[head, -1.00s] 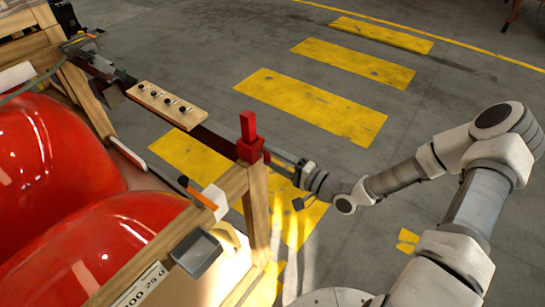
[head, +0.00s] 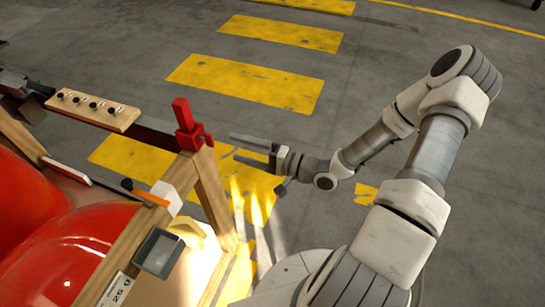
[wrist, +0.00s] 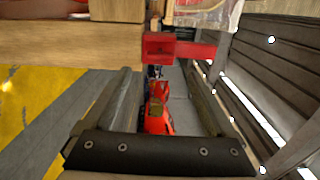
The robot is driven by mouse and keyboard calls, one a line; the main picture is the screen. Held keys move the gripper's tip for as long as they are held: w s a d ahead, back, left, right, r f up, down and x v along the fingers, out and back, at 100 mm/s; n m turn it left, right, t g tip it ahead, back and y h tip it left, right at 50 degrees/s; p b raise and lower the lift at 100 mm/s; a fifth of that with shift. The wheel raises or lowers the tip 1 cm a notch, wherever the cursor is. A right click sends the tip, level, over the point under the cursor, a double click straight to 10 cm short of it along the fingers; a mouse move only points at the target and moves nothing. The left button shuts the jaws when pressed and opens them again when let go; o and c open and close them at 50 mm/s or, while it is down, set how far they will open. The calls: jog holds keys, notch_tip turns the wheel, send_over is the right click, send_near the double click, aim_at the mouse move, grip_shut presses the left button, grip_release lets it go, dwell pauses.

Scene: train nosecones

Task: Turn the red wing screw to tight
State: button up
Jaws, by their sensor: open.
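A red clamp (head: 187,125) sits upright at the near corner of the wooden frame. In the wrist view its red bracket (wrist: 165,48) lies against the wood, just ahead of the fingertips. A red piece (wrist: 157,110), which looks like the wing screw, shows between the two fingers, with a dark shaft running towards the bracket. My gripper (head: 232,146) is open, just right of the clamp in the head view, with its fingers pointing at it. In the wrist view my gripper (wrist: 157,70) has a finger on each side of the red piece, apparently without touching it.
The wooden frame (head: 210,190) surrounds large glossy red nosecones (head: 70,255). A wooden strip with black knobs (head: 92,110), an orange-and-white tool (head: 155,197) and a grey box (head: 158,252) are on the frame. Floor with yellow markings (head: 245,85) lies open behind and right.

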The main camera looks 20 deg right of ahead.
jog(key=v, duration=0.9)
jog(key=shift+s+d, duration=0.25)
jog(key=shift+w, duration=0.1)
